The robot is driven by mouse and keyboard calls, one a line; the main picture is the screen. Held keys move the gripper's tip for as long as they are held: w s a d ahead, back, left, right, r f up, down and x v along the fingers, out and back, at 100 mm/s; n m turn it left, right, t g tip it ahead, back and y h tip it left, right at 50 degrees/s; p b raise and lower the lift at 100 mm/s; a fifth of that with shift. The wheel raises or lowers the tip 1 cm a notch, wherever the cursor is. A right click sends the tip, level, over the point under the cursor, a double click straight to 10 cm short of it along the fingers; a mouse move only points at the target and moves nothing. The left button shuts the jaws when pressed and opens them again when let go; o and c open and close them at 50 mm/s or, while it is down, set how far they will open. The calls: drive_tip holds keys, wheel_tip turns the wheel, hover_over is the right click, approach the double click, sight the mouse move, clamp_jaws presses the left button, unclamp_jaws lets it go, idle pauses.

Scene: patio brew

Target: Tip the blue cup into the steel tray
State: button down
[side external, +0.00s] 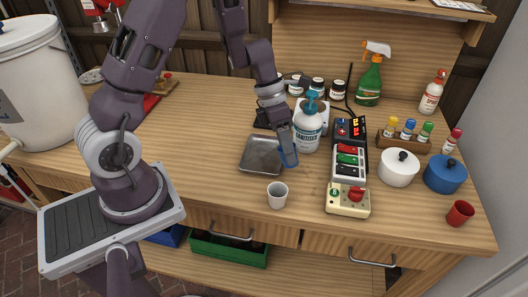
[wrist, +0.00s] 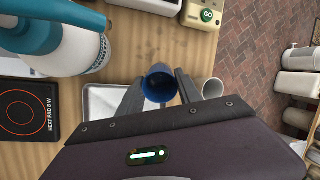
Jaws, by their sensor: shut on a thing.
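The blue cup (wrist: 159,84) is between the fingers of my gripper (wrist: 160,90) in the wrist view, with its mouth towards the camera and its inside dark. In the side external view my gripper (side external: 288,142) holds the blue cup (side external: 288,157) low, at the right edge of the steel tray (side external: 262,154). The cup looks tilted there; the fingers partly hide it. The tray is shallow and square, and its visible inside looks empty. It shows partly behind the left finger in the wrist view (wrist: 104,98).
A white cup (side external: 277,196) stands in front of the tray. A pump bottle (side external: 307,130) stands close behind my gripper. A switch box (side external: 348,200), white pot (side external: 398,168), blue pot (side external: 445,175) and red cup (side external: 460,213) are to the right. The table left of the tray is clear.

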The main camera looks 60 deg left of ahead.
sight(280, 148)
drive_tip(key=shift+s+a+h, duration=0.15)
drive_tip(key=shift+a+h, duration=0.45)
drive_tip(key=shift+h, duration=0.1)
drive_tip(key=shift+s+a+r+t+h, duration=0.15)
drive_tip(key=shift+a+r+t+h, duration=0.15)
drive_tip(key=shift+a+r+h, duration=0.25)
drive_tip(key=shift+s+a+h, duration=0.1)
drive_tip(key=shift+a+h, duration=0.3)
drive_tip(key=shift+h, duration=0.15)
drive_tip(key=h, duration=0.2)
drive_tip(key=t, duration=0.1)
drive_tip(key=shift+s+a+f+h, duration=0.1)
drive_tip(key=shift+a+f+h, duration=0.2)
drive_tip(key=shift+h, duration=0.1)
drive_tip(key=shift+r+h, duration=0.1)
drive_tip(key=shift+h, duration=0.7)
drive_tip(key=shift+a+f+t+h, duration=0.15)
drive_tip(key=shift+f+t+h, duration=0.25)
drive_tip(key=shift+h, duration=0.1)
